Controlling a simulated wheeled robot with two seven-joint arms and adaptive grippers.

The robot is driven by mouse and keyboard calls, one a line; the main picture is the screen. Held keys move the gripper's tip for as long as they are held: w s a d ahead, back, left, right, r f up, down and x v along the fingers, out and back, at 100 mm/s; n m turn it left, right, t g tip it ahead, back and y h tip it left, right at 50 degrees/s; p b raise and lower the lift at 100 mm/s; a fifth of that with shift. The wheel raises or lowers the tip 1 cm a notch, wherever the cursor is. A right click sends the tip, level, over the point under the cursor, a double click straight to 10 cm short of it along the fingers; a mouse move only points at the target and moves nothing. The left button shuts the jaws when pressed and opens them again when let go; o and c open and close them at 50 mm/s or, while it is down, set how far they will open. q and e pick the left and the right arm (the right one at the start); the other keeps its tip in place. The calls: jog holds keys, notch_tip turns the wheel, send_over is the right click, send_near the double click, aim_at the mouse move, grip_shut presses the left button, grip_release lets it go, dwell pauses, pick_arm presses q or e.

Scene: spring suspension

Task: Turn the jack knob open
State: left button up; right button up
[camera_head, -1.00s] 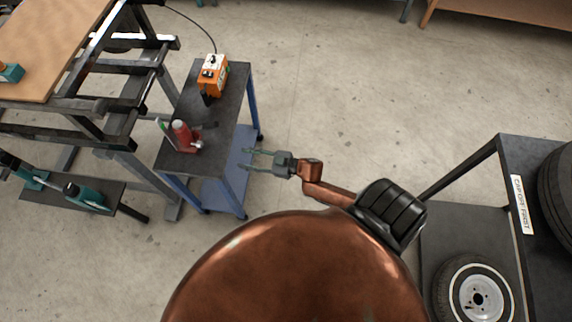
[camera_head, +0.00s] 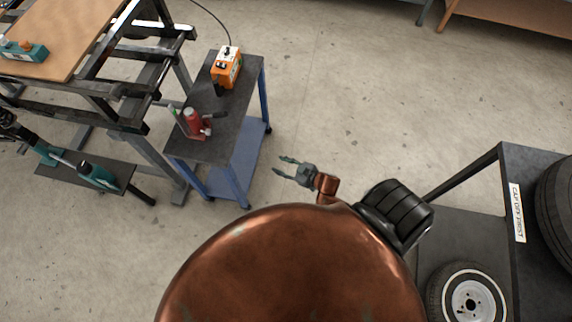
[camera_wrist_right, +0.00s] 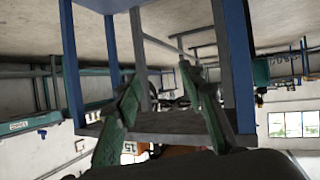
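The red jack (camera_head: 193,122) stands upright near the front end of the dark cart top (camera_head: 228,118) in the head view. A dark handle or knob part sticks out at its right side; its detail is too small to read. My right gripper (camera_head: 283,165) is to the right of the cart, apart from it and from the jack, fingers pointing left. It is open and empty. The wrist view shows its two green fingers spread (camera_wrist_right: 163,72), with the cart's blue legs around them; I cannot make out the jack there.
An orange box (camera_head: 227,67) with a cable stands at the cart's far end. A dark metal frame (camera_head: 150,75) and wooden bench top (camera_head: 60,35) are left of the cart. A dark rack with tires (camera_head: 468,302) is at right. Open floor lies behind the gripper.

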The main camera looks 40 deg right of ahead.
jog(key=shift+s+d+f+h, duration=0.15)
jog(key=shift+s+d+f, duration=0.05)
jog(key=shift+s+f, duration=0.25)
jog(key=shift+s+d+f+h, duration=0.15)
jog(key=shift+s+d+f, duration=0.05)
jog(key=shift+s+f, duration=0.2)
jog(key=shift+w, duration=0.1)
jog(key=s+d+f+m+g+h, duration=0.25)
jog(key=s+f+g, duration=0.25)
jog(key=s+f, duration=1.1)
jog(key=s+a+f+g, duration=0.1)
jog(key=s+f+g, duration=0.1)
jog(key=s, duration=0.7)
jog(key=s+a+f+g, duration=0.1)
jog(key=s+f, duration=0.4)
jog(key=s, duration=0.5)
jog(key=s+a+f+g, duration=0.1)
jog(key=s+f+g, duration=0.2)
jog(key=s, duration=0.7)
jog(key=shift+a+f+m+g+h, duration=0.35)
jog(key=shift+a+f+g, duration=0.05)
jog(key=shift+f, duration=0.05)
